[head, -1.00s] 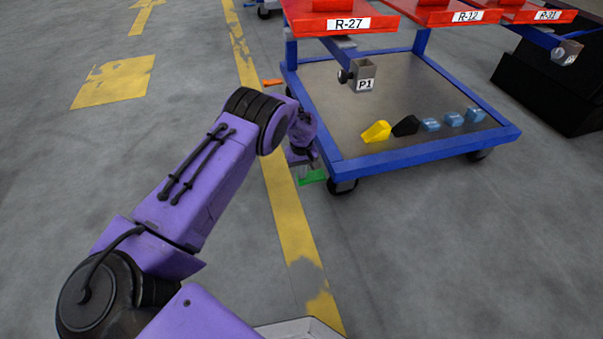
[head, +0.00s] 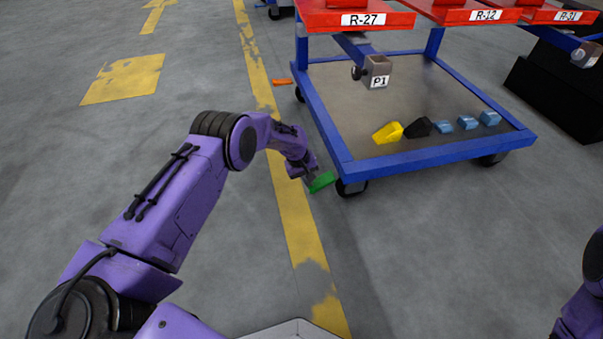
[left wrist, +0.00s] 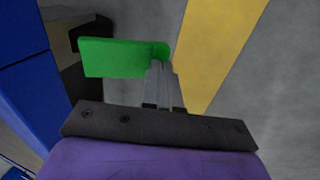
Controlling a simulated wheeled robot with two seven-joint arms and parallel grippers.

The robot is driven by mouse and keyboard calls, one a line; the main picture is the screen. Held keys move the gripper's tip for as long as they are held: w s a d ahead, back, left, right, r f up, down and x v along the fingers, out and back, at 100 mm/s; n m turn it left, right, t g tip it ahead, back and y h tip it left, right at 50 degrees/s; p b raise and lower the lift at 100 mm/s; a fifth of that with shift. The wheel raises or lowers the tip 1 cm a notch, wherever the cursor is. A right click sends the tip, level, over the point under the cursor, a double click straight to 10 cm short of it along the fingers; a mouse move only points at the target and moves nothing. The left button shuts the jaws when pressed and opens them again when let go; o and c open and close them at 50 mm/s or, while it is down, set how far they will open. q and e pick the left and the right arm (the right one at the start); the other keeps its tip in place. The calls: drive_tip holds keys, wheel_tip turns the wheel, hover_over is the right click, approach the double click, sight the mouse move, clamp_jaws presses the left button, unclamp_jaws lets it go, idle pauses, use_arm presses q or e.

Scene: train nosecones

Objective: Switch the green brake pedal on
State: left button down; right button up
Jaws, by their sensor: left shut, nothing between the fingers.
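The green brake pedal (head: 322,182) is beside the near left wheel of the blue cart, low by the floor. It looks tilted in the head view. In the left wrist view the pedal (left wrist: 112,57) is a flat green plate with a rounded end at the fingertips. My left gripper (head: 308,179) is shut with nothing between its fingers. In the left wrist view its fingertips (left wrist: 160,66) are at the pedal's rounded end, touching or very close; I cannot tell which. My right gripper is out of view; only a purple part of my right arm shows at the right edge.
The blue cart (head: 430,155) carries yellow (head: 388,132), black (head: 418,127) and blue pieces on its lower deck. Red trays labelled R-27 (head: 358,18) and R-12 (head: 480,14) are above. A small orange object (head: 283,81) is near its left side. Floor to the left is clear.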

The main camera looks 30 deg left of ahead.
use_arm(q)
drive_tip(key=shift+a+f, duration=0.1)
drive_tip(key=shift+f, duration=0.35)
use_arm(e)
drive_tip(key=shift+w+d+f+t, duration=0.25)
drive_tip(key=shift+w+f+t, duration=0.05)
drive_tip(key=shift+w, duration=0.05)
use_arm(q)
drive_tip(key=shift+s+f, duration=0.1)
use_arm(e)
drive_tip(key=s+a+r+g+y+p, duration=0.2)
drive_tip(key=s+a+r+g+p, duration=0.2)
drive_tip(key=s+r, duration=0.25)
use_arm(q)
drive_tip(key=s+a+p+v, duration=0.1)
drive_tip(key=p+v, duration=0.4)
drive_tip(key=v, duration=0.9)
drive_tip(key=shift+s+a+f+p, duration=0.35)
drive_tip(key=shift+a+f, duration=0.05)
drive_tip(key=shift+a, duration=0.15)
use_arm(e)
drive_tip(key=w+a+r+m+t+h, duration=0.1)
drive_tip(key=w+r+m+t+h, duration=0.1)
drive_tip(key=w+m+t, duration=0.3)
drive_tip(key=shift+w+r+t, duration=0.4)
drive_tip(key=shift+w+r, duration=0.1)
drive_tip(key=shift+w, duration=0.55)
